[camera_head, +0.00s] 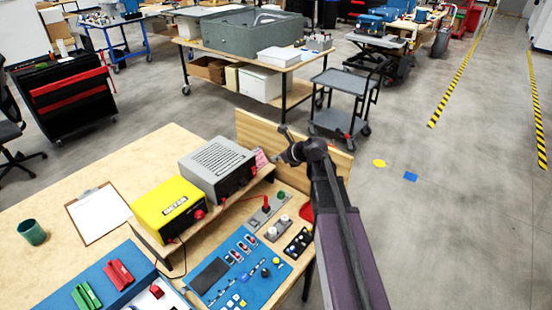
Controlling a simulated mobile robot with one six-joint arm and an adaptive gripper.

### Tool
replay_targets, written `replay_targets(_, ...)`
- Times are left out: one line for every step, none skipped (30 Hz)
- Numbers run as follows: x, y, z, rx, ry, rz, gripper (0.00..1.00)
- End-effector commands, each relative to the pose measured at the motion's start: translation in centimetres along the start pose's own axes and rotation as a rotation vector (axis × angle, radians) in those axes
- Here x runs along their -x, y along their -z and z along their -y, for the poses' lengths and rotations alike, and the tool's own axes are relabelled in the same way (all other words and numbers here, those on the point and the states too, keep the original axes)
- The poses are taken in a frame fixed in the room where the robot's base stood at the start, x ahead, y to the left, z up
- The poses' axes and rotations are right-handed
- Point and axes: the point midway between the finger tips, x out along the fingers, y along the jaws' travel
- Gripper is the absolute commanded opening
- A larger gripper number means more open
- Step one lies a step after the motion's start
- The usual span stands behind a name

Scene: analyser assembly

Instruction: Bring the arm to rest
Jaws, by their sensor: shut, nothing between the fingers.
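My arm rises from the bottom right of the head view. My gripper (279,158) is at its far end, small and dark, above the back right corner of the wooden workbench (150,150). It is shut and empty, in front of the bench's upright wooden back panel (255,130). It appears apart from the things on the bench, though the exact gap is hard to judge. The arm hides part of the bench's right edge.
A grey box (218,165) and a yellow box (170,207) stand on a raised shelf. A blue panel (240,270) with small parts lies in front. A clipboard (98,213) and green cup (32,232) are left.

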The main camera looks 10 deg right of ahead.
Motion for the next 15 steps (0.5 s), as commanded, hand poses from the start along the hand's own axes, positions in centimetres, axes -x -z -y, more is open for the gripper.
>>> replay_targets(0.0,0.0,0.0,0.0,0.0,0.0,0.0)
replay_targets(0.0,0.0,0.0,0.0,0.0,0.0,0.0)
replay_targets(0.0,0.0,0.0,0.0,0.0,0.0,0.0)
replay_targets(0.0,0.0,0.0,0.0,0.0,0.0,0.0)
replay_targets(0.0,0.0,0.0,0.0,0.0,0.0,0.0)
replay_targets(0.0,0.0,0.0,0.001,0.0,0.0,0.0)
replay_targets(0.0,0.0,-0.1,0.004,-0.001,-0.001,0.0)
replay_targets(0.0,0.1,-0.1,0.01,-0.001,-0.003,0.0)
replay_targets(0.0,0.1,-0.2,0.021,-0.003,-0.007,0.0)
replay_targets(0.0,0.2,-0.3,0.032,-0.004,-0.011,0.0)
replay_targets(0.0,0.3,-0.5,0.047,-0.006,-0.016,0.0)
replay_targets(0.0,0.5,-0.8,0.072,-0.01,-0.025,0.0)
replay_targets(0.0,0.6,-1.0,0.095,-0.015,-0.032,0.0)
replay_targets(0.0,0.8,-1.3,0.122,-0.019,-0.041,0.0)
replay_targets(0.1,1.1,-1.6,0.164,-0.025,-0.055,0.0)
